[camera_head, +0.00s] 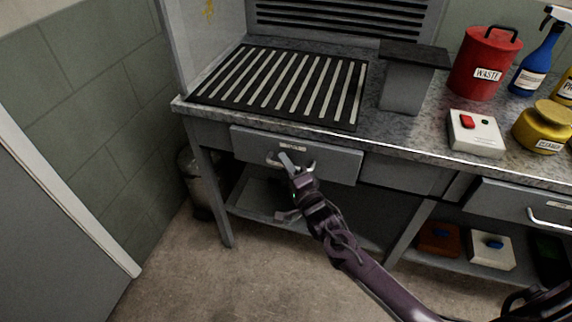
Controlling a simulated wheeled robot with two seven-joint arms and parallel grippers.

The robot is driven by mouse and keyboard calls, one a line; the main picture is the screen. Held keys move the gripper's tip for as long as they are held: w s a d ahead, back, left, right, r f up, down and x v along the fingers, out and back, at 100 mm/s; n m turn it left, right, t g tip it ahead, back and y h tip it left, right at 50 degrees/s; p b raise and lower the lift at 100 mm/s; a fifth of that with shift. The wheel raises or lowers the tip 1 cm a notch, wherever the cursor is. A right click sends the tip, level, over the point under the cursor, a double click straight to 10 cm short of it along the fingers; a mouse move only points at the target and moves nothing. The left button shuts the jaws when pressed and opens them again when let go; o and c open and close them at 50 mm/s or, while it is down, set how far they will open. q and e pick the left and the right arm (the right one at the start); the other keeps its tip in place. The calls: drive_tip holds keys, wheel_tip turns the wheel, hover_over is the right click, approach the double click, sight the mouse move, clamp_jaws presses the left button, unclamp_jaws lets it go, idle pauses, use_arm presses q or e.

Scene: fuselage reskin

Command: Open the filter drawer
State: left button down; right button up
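A grey drawer (335,164) sits under the left part of the bench, below the slatted black grille. It has a small label, too small to read, and a metal bar handle (272,161). Its front looks shut or nearly so. My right gripper (287,160) reaches up from the lower right, its fingertips at the middle of the handle. Whether the fingers are closed around the bar cannot be told. My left gripper is not in view.
A second drawer (520,203) with a handle is at right. On the bench are a slatted grille (290,83), a grey box (408,85), a red waste can (484,62), a white switch box (475,134) and bottles. Floor in front is clear; a bin (197,185) stands left.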

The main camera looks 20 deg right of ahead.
clamp_jaws()
drive_tip(key=shift+s, duration=0.1)
